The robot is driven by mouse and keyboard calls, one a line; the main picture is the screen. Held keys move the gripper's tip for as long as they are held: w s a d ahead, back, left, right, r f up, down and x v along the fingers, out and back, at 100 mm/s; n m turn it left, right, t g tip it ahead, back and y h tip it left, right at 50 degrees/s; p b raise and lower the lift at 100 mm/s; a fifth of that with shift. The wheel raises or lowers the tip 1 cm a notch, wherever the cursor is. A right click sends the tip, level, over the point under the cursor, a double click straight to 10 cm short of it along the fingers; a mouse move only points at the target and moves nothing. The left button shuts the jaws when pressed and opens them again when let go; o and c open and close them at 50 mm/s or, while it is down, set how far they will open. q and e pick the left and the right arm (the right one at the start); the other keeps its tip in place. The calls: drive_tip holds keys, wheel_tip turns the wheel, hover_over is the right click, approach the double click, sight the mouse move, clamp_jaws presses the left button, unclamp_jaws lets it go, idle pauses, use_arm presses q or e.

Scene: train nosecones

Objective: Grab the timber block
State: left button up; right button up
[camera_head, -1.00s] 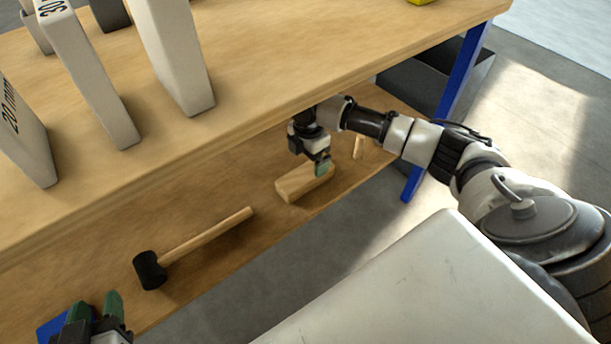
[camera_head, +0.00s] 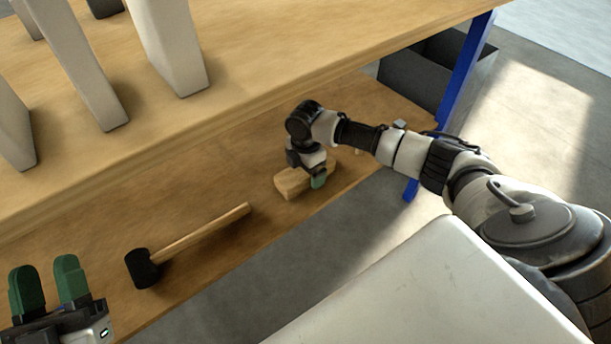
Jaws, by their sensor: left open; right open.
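The timber block (camera_head: 292,183) is a pale wooden block lying on the lower shelf (camera_head: 215,265) of the workbench. My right gripper (camera_head: 318,181) is open, pointing down at the right part of the block. One green fingertip shows in front of the block's near side; the other finger is hidden, so I cannot tell whether it touches the block. My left gripper (camera_head: 48,285) is open and empty at the lower left, with both green fingers pointing up, apart from the block.
A black-headed mallet (camera_head: 190,245) with a wooden handle lies on the lower shelf left of the block. The bench top (camera_head: 270,60) overhangs the shelf and carries several pale upright blocks. A blue leg (camera_head: 465,70) and a dark bin (camera_head: 410,80) stand at the right.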

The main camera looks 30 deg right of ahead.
drive_tip(key=shift+f, duration=0.7)
use_arm(q)
drive_tip(key=shift+s+r+t, duration=0.6)
drive_tip(key=shift+r+t, duration=0.15)
drive_tip(key=shift+t, duration=0.05)
use_arm(e)
drive_tip(key=shift+c, duration=0.4)
drive_tip(key=c, duration=1)
drive_tip(key=shift+c, duration=0.2)
use_arm(q)
drive_tip(key=shift+w+h, duration=0.1)
drive_tip(key=shift+h, duration=0.3)
use_arm(e)
drive_tip(key=shift+r, duration=0.2)
